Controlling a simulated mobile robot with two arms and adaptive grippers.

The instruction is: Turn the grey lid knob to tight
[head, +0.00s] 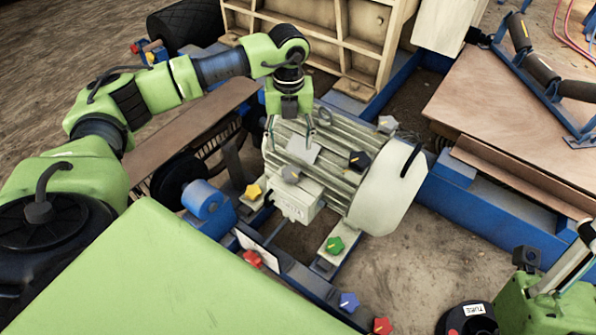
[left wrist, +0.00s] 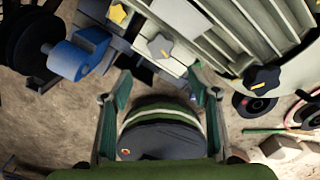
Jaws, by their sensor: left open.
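The grey lid knob (head: 290,174) is star-shaped and sits on the lid of the pale terminal box (head: 296,203) on the motor's side. In the left wrist view a light grey knob (left wrist: 160,46) shows ahead of the fingers. My left gripper (head: 290,138) points down over the ribbed motor (head: 335,150), behind the lid knob in the head view. Its fingers are apart and empty (left wrist: 164,82), and the knob is not between them. At the lower right of the head view, part of my right arm shows; its fingers are not clear.
A yellow knob (head: 253,192), dark knob (head: 359,160), green knob (head: 335,245) and pale knob (head: 387,123) surround the motor. Red (head: 252,258) and blue (head: 349,302) knobs are nearer. A blue cylinder (head: 205,203) stands left. Bare ground (head: 420,260) lies right of the motor.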

